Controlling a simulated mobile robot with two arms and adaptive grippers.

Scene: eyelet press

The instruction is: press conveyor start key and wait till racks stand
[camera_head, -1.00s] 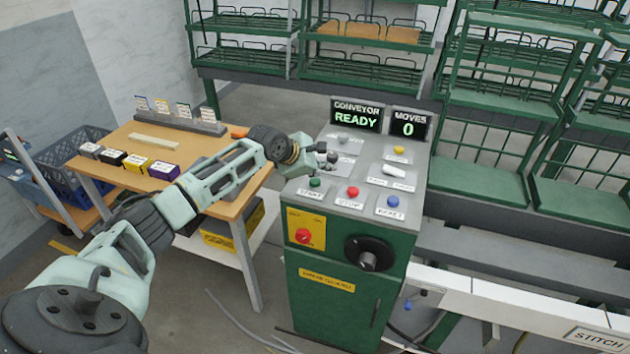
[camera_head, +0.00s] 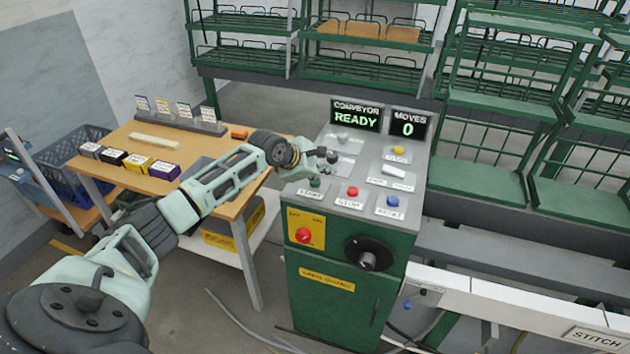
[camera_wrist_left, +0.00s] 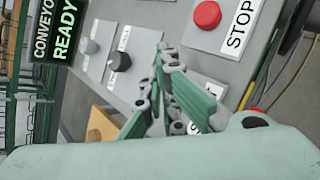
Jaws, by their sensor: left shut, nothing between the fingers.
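The green START key (camera_head: 315,183) sits at the front left of the grey control panel (camera_head: 368,147). My left gripper (camera_head: 328,157) is shut and empty, just above and behind this key in the head view. In the left wrist view the shut fingers (camera_wrist_left: 166,75) hang over the panel and hide the START key; part of its label (camera_wrist_left: 205,85) shows. The red STOP key (camera_head: 352,191) also shows in the wrist view (camera_wrist_left: 207,15). The conveyor display (camera_head: 356,116) reads READY, and the moves display (camera_head: 408,124) reads 0. Green racks (camera_head: 520,95) stand behind. My right gripper is out of view.
The blue RESET key (camera_head: 393,201) and a yellow key (camera_head: 400,150) are on the same panel. A black knob (camera_head: 331,157) stands close to my fingers. A wooden table (camera_head: 132,128) with small boxes is at the left. A white rail (camera_head: 520,305) runs at the right.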

